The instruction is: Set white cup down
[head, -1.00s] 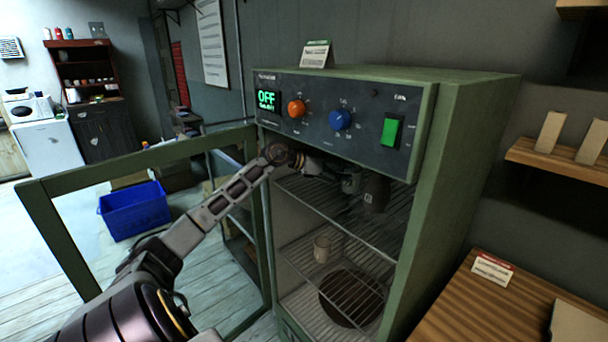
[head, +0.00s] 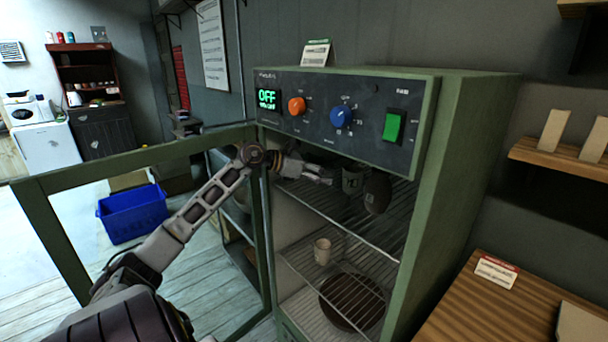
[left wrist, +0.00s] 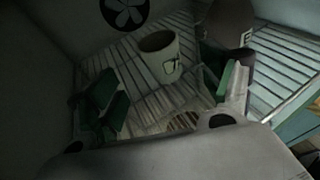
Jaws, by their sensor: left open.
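The white cup (left wrist: 160,58), marked with a small dark green emblem, stands on the upper wire rack (left wrist: 140,85) inside the green cabinet. In the head view the cup (head: 352,181) looks grey in the shade under the control panel. My left gripper (left wrist: 165,98) is open. Its two green-padded fingers are spread on the near side of the cup, apart from it. In the head view the left gripper (head: 328,179) reaches in from the left at upper rack height. My right gripper is not in view.
A dark brown vessel (head: 377,193) sits close right of the cup and looks tilted. A pale cup (head: 322,251) stands on the lower rack. A brown round plate (head: 350,301) lies below. The cabinet door (head: 52,236) is open to the left; the panel reads OFF.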

